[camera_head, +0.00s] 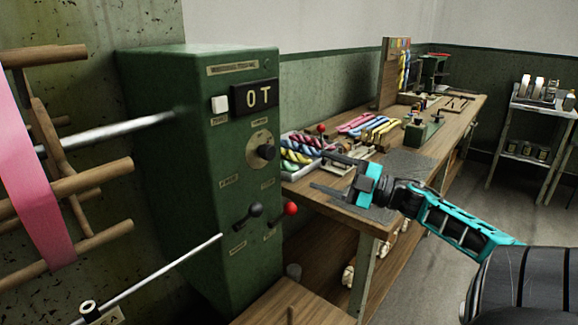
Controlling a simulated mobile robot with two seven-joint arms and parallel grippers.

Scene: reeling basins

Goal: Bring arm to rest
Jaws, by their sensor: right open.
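My right arm comes in from the lower right in the head view. Its teal and black gripper (318,170) points left, with its two dark fingers spread apart and nothing visible between them. It shows in front of the near end of the wooden workbench (310,193), close to the right side of the green machine cabinet (205,180). I cannot tell whether it touches the bench. My left gripper is not in view.
The cabinet carries a dial (264,152), a black-knobbed lever (254,210) and a red-knobbed lever (290,208). A tray of coloured skeins (297,152) lies on the bench. A wooden reel with pink material (30,170) stands left. A metal shelf cart (525,155) stands right; floor between is clear.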

